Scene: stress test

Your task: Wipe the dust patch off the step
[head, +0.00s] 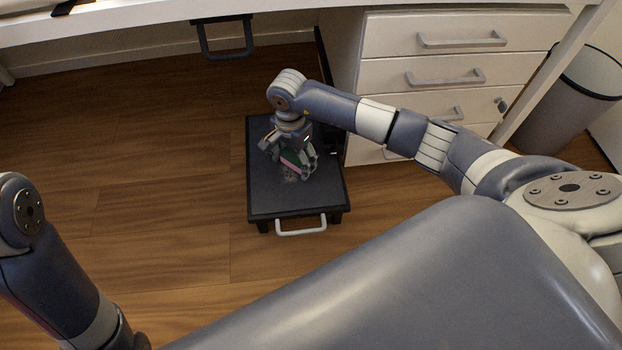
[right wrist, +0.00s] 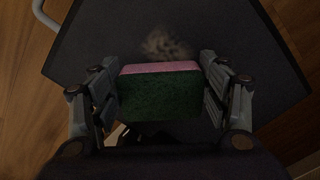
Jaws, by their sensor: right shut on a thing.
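The step (head: 270,200) is a low dark platform with a light grey handle, standing on the wood floor in the head view. My right gripper (head: 296,163) is over the middle of the step. In the right wrist view the right gripper (right wrist: 160,92) is shut on a sponge (right wrist: 160,100) with a green face and a pink edge. The dust patch (right wrist: 165,45) is a pale brown smudge on the step, just beyond the sponge's pink edge. In the head view the dust patch (head: 290,178) shows faintly beside the gripper. Whether the sponge touches the step is unclear. My left gripper is out of view.
A white drawer unit (head: 400,70) stands right behind the step, close to my right arm. A white desk top (head: 200,22) spans the back, with a dark handled thing (head: 225,40) under it. A grey bin (head: 570,100) stands far right. Floor left of the step is clear.

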